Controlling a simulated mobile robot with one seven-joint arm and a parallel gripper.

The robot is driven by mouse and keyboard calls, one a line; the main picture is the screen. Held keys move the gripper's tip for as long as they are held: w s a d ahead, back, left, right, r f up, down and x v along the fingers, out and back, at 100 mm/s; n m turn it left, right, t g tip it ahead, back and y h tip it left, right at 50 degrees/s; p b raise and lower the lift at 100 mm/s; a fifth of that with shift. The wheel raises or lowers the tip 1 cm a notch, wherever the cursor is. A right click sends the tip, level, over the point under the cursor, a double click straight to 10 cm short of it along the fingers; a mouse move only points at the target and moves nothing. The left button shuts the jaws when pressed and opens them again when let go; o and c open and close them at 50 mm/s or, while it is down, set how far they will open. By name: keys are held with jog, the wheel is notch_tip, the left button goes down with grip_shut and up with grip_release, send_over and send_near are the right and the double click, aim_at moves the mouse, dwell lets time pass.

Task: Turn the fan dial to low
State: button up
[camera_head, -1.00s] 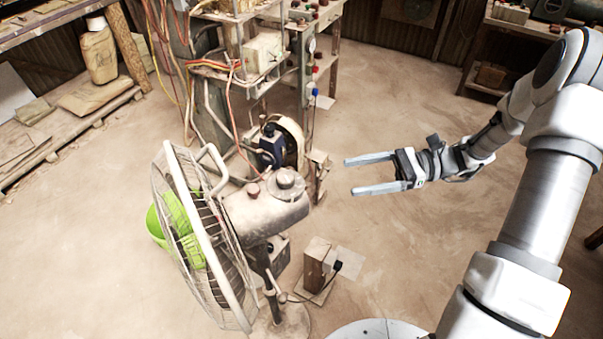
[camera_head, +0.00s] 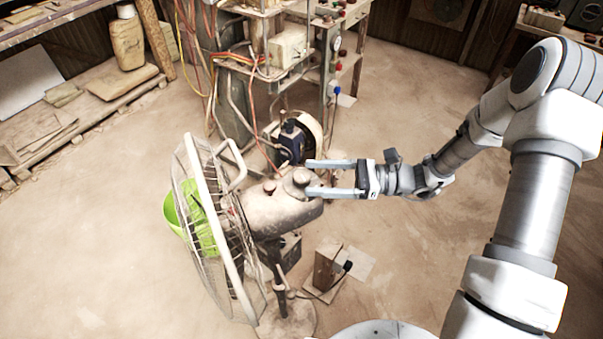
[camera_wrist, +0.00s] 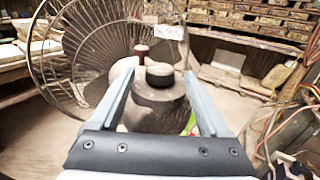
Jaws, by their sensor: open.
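The standing fan (camera_head: 275,214) has a round wire cage and a pale, dusty motor housing. The fan dial (camera_head: 299,178) is a round grey knob on top of the housing's rear end. In the wrist view the dial (camera_wrist: 160,76) has a dark cap and lies between and slightly beyond the fingers. A small reddish knob (camera_head: 269,187) stands beside it; it also shows in the wrist view (camera_wrist: 141,50). My gripper (camera_head: 307,178) is open, its two fingers reaching level on either side of the dial. I cannot tell whether either finger touches it.
A machine frame with hoses and wires (camera_head: 290,50) stands behind the fan. A wooden block with a black plug (camera_head: 327,268) is on the floor near the fan's base. Open floor lies to the right.

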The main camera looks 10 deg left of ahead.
aim_at(311, 177)
jog(key=shift+s+a, duration=0.15)
jog(key=shift+a, duration=0.8)
jog(key=shift+s+a, duration=0.15)
jog(key=shift+a, duration=0.8)
grip_shut()
